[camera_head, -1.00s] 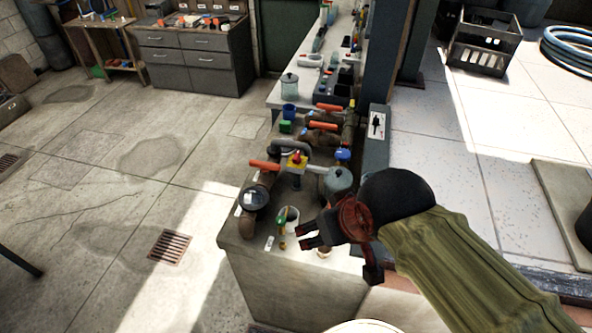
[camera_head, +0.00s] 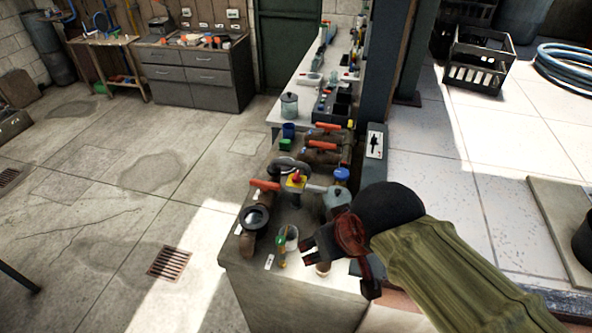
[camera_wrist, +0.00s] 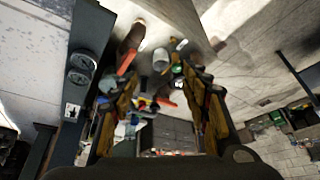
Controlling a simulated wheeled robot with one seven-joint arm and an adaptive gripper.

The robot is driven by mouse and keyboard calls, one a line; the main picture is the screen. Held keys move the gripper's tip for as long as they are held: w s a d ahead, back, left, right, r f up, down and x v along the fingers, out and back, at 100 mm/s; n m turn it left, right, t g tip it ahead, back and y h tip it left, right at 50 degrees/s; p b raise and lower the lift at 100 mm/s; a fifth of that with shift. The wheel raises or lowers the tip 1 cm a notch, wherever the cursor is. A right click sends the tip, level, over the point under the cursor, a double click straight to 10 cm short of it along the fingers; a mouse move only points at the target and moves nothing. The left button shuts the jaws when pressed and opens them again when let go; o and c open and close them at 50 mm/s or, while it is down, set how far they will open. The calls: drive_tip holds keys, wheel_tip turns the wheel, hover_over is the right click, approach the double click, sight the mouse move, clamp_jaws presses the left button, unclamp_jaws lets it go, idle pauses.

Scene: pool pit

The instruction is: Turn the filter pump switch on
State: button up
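A similar small switch plate (camera_wrist: 72,111) shows at the left in the wrist view, below two round gauges. My gripper (camera_head: 309,250) is over the bench's near right part, beside a small pot. In the wrist view my gripper (camera_wrist: 152,80) has its fingers spread apart with nothing held between them.
The concrete bench (camera_head: 290,292) carries pipes with orange handles (camera_head: 264,185), a grey pot (camera_head: 336,197) and a white cup (camera_head: 288,238). The dark post (camera_head: 381,60) stands at its right edge. A floor grate (camera_head: 170,262) and open floor lie left. A black crate (camera_head: 479,60) stands back right.

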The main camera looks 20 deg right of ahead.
drive_tip(key=shift+w+r+g+p, duration=0.25)
drive_tip(key=shift+r+g+p, duration=0.25)
drive_tip(key=shift+p, duration=0.5)
drive_tip(key=shift+c, duration=0.7)
drive_tip(key=w+d+g+p, duration=0.1)
drive_tip(key=w+p, duration=0.1)
drive_tip(key=p, duration=0.1)
drive_tip(key=w+n+g+p, duration=0.1)
drive_tip(key=w+p, duration=0.1)
drive_tip(key=p, duration=0.1)
drive_tip(key=w+d+r+g+h+p, duration=0.1)
drive_tip(key=w+p, duration=0.1)
drive_tip(key=p, duration=0.2)
drive_tip(key=shift+d+n, duration=0.3)
drive_tip(key=shift+c, duration=1.1)
drive_tip(key=n+t+h+p, duration=0.2)
drive_tip(key=n+p, duration=1)
drive_tip(key=n, duration=1.5)
approach(296, 174)
drive_tip(key=f, duration=0.1)
drive_tip(key=x, duration=0.7)
drive_tip(key=shift+w+d+f, duration=0.1)
drive_tip(key=shift+d+f, duration=0.1)
drive_tip(key=shift+d, duration=0.05)
drive_tip(key=c, duration=0.3)
